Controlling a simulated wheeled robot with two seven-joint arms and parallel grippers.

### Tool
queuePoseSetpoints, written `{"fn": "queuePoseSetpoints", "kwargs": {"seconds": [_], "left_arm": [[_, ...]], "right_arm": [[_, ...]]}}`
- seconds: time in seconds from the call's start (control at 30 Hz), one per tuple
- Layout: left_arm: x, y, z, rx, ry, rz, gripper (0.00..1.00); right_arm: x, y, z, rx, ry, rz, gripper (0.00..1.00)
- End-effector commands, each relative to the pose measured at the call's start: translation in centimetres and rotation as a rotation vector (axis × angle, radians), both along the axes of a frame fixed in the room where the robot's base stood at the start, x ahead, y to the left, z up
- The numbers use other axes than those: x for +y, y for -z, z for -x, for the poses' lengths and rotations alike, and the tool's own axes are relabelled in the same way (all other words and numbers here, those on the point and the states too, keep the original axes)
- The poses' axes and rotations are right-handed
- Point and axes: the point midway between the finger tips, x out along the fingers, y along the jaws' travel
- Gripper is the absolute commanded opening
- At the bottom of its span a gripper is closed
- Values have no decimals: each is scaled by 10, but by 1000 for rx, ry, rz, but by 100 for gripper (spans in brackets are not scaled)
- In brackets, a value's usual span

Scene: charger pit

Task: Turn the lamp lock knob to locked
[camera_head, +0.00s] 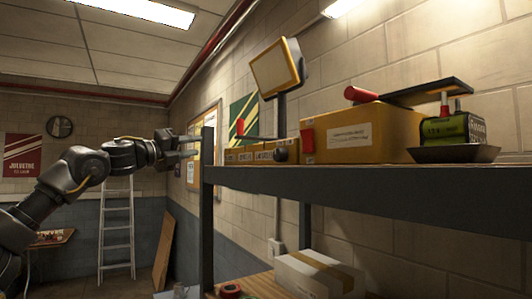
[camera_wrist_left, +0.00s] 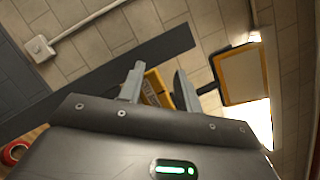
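The yellow-framed lamp (camera_head: 277,66) stands on a dark post above the shelf, tilted. A dark round knob (camera_head: 281,155) shows near the foot of the post; I cannot tell whether it is the lock knob or how it is set. My left gripper (camera_head: 197,146) is at the left end of the shelf, left of the lamp and apart from it. Its two fingers are spread and empty. In the left wrist view, the open left gripper (camera_wrist_left: 158,88) has yellow boxes beyond its fingers, and the lamp (camera_wrist_left: 243,75) is to the right. My right gripper is not in view.
A shelf post (camera_head: 207,210) stands beside my gripper. A cardboard box (camera_head: 318,273) lies below.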

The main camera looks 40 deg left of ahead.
Motion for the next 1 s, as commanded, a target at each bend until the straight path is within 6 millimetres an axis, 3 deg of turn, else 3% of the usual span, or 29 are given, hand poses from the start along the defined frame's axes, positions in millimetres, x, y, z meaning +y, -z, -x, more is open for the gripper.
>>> {"fn": "queuePoseSetpoints", "kwargs": {"seconds": [0.03,0.13,0.2,0.33,0.4,0.5,0.67,0.83,1.0], "left_arm": [[-45,-26,15,23,38,-149,34],[-138,-53,50,96,117,-486,34],[-198,-54,76,164,162,-726,34],[-266,-36,111,279,213,-1050,34],[-285,-26,123,324,226,-1157,34],[-299,-17,133,365,237,-1243,34],[-304,-12,136,382,244,-1276,34],[-305,-10,124,381,246,-1274,34],[-311,-1,97,381,248,-1274,34]], "right_arm": [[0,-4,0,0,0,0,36],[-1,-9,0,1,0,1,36],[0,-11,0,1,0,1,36],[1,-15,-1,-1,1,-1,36],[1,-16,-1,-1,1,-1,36],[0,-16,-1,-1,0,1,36],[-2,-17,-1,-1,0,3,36],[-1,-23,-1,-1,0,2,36],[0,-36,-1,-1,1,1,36]]}}
